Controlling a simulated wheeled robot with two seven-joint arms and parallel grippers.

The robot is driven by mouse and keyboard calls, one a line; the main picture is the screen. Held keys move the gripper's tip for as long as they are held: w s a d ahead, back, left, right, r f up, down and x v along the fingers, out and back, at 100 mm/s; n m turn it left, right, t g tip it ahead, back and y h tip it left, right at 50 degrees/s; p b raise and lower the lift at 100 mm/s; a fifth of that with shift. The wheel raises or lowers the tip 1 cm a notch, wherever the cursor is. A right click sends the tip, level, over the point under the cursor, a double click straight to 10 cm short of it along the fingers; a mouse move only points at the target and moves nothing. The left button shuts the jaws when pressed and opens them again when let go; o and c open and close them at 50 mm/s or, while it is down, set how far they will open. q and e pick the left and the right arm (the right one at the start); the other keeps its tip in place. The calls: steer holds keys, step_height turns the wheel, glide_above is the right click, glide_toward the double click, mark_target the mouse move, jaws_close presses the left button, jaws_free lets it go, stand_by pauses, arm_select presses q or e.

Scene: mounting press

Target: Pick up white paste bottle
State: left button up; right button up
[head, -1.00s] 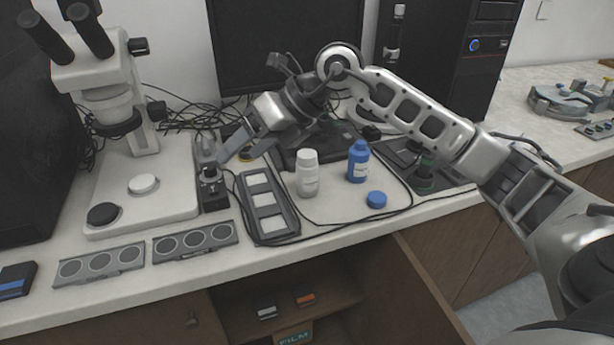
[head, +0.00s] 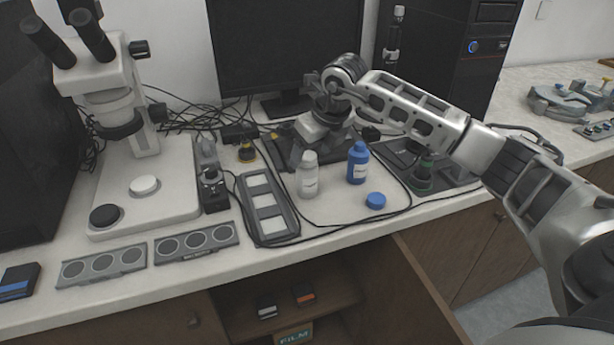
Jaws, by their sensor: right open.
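The white paste bottle (head: 308,178) stands upright on the counter, to the right of a grey slotted tray. My right gripper (head: 303,150) is open, just behind and above the bottle, with its fingers pointing down. The bottle's cap partly covers the fingers, and I cannot tell whether they touch it. My left gripper is not in view.
A blue bottle (head: 357,163) stands close to the right, with a blue cap (head: 375,200) in front of it. The grey slotted tray (head: 287,222) lies to the left. A microscope (head: 118,120) stands farther left. A black cable runs around the bottles.

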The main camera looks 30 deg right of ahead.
mark_target(307, 176)
steer(key=shift+p+x, duration=0.65)
steer(key=shift+x, duration=2.05)
steer(key=shift+r, duration=0.1)
steer(key=c, duration=1.2)
